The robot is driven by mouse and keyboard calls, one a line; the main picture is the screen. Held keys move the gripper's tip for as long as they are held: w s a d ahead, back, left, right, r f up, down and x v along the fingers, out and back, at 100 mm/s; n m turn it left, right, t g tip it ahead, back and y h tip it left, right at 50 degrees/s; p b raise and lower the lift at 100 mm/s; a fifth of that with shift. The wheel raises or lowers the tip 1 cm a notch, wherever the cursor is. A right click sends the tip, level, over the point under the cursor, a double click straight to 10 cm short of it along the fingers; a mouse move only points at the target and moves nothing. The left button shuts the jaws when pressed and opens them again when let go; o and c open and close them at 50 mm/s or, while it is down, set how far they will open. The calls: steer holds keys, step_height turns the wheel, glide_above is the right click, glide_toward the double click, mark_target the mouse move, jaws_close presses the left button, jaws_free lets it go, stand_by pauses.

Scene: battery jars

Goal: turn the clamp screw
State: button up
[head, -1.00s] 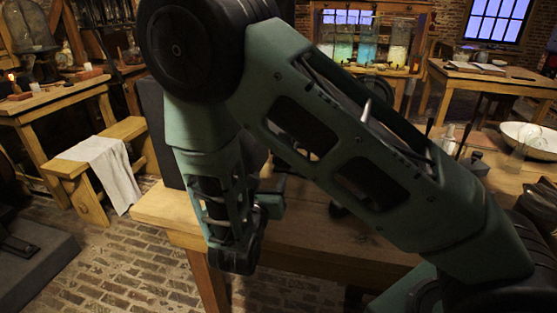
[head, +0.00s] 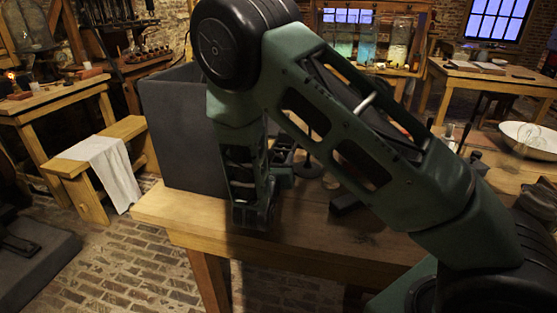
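I cannot make out the clamp screw in the head view; my own arm covers much of the table behind it. My gripper (head: 284,165) is only partly in view, beside my wrist and above the wooden table (head: 165,212). Its fingertips are not clear, so I cannot tell whether it is open or shut or touching anything. A dark round-based stand with a thin upright rod (head: 308,168) is just right of it. A small dark block (head: 345,203) lies on the table further right, partly behind my arm.
A large dark grey box (head: 180,125) stands at the table's left end, close to my wrist. A white bowl (head: 528,138) and small dark items are at the right. A bench with a white cloth (head: 108,165) stands left. Brick floor lies in front.

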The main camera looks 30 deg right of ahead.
steer(key=c, duration=0.7)
steer(key=shift+f, duration=0.1)
